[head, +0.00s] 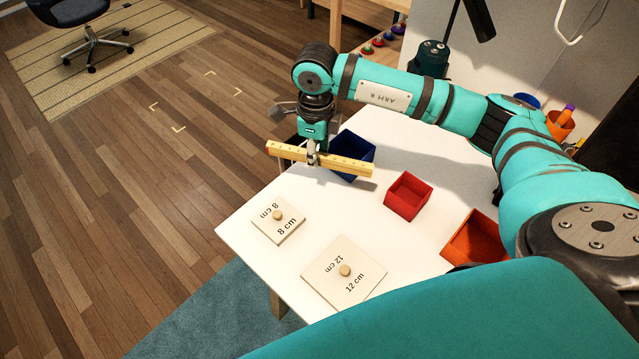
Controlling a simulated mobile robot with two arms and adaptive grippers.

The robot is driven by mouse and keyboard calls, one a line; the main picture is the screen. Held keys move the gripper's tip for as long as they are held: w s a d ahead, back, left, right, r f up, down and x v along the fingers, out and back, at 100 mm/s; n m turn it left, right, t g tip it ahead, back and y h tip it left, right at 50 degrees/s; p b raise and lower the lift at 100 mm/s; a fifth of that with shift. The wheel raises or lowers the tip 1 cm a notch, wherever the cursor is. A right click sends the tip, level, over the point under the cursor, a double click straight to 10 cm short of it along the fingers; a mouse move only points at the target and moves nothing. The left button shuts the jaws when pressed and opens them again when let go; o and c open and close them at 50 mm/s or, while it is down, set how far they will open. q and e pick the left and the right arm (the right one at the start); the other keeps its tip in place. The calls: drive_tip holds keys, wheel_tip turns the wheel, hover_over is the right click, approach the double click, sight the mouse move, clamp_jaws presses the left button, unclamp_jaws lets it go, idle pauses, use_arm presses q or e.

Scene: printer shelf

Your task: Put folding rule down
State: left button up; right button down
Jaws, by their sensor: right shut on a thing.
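The yellow folding rule (345,164) is a long narrow bar in the head view. My right gripper (312,152) points down and is shut on the rule, left of the rule's middle. The rule appears to be held above the far left edge of the white table (390,265), in front of the blue box. I cannot tell its exact height. My left gripper is not in view.
A blue box (358,147), a red box (408,195) and an orange box (472,240) stand on the table. Wooden plates marked 8 cm (290,226) and 12 cm (325,284), each with a knob, lie at the front. Bare tabletop lies between plates and boxes.

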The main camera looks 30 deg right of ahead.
drive_tip(key=w+d+f+m, duration=0.1)
drive_tip(key=m, duration=0.3)
drive_tip(key=m+p, duration=0.1)
hover_over(319, 186)
wheel_tip(319, 186, down, 6)
drive_tip(key=shift+r, duration=0.1)
wheel_tip(319, 186, down, 4)
drive_tip(key=shift+f+p, duration=0.2)
drive_tip(key=shift+p, duration=0.15)
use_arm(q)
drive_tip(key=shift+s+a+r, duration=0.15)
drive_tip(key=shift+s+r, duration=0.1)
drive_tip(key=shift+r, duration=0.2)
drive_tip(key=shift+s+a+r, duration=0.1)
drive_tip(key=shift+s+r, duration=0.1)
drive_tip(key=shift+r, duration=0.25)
use_arm(e)
drive_tip(key=shift+w+f, duration=0.1)
drive_tip(key=shift+f, duration=0.15)
drive_tip(key=c, duration=1.2)
unclamp_jaws()
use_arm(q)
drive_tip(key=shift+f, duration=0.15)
